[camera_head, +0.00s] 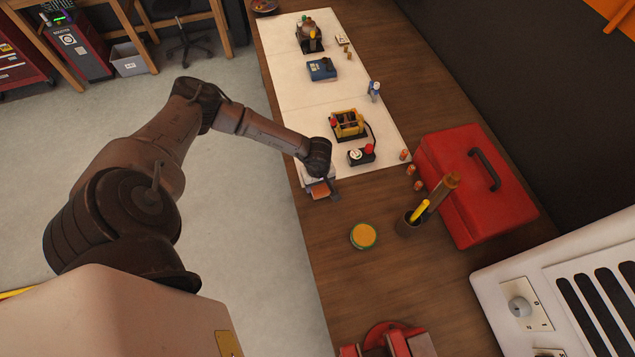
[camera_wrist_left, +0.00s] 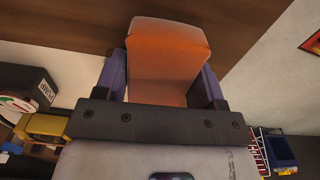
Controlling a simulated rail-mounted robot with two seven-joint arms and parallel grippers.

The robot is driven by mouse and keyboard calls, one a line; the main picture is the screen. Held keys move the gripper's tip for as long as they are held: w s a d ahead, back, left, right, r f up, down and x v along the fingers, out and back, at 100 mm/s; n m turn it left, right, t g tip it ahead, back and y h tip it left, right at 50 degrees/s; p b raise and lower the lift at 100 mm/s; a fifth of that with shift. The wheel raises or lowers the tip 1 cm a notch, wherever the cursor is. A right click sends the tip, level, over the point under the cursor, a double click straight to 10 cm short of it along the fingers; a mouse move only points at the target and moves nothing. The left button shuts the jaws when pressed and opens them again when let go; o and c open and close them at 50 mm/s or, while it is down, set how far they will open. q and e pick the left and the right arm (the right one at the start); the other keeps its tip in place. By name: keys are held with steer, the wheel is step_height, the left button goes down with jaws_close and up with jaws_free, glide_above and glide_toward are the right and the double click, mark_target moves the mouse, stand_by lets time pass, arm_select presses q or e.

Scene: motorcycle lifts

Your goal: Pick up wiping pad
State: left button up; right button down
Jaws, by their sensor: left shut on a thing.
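The wiping pad (camera_wrist_left: 168,48) is an orange block with rounded edges, held between the two fingers of my left gripper (camera_wrist_left: 165,85) in the left wrist view. In the head view the orange pad (camera_head: 320,190) shows small at the end of my left arm. My left gripper (camera_head: 322,188) is there above the left edge of the bench, near the front end of the white mat. It is shut on the pad. Whether the pad touches the bench is hard to tell. My right gripper is not in view.
A wooden bench (camera_head: 330,250) carries a white mat (camera_head: 300,95), a yellow-black device (camera_head: 347,124) and a box with a red knob (camera_head: 361,155). A red toolbox (camera_head: 470,190), a dark cup (camera_head: 408,223) and a round yellow-green tin (camera_head: 363,236) stand nearer. Bare wood lies around the tin.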

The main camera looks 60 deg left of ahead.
arm_select(q)
steer(key=shift+r, duration=0.1)
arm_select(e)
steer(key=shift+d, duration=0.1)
arm_select(q)
steer(key=shift+r, duration=0.55)
step_height(320, 180, up, 3)
steer(key=shift+f+b, duration=0.15)
steer(key=shift+b, duration=0.35)
steer(key=w+d+r+b, duration=0.2)
steer(key=w+d+r, duration=0.4)
steer(key=d, duration=0.4)
steer(key=shift+r, duration=0.55)
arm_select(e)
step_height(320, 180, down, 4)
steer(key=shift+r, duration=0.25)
arm_select(q)
steer(key=shift+w, duration=0.1)
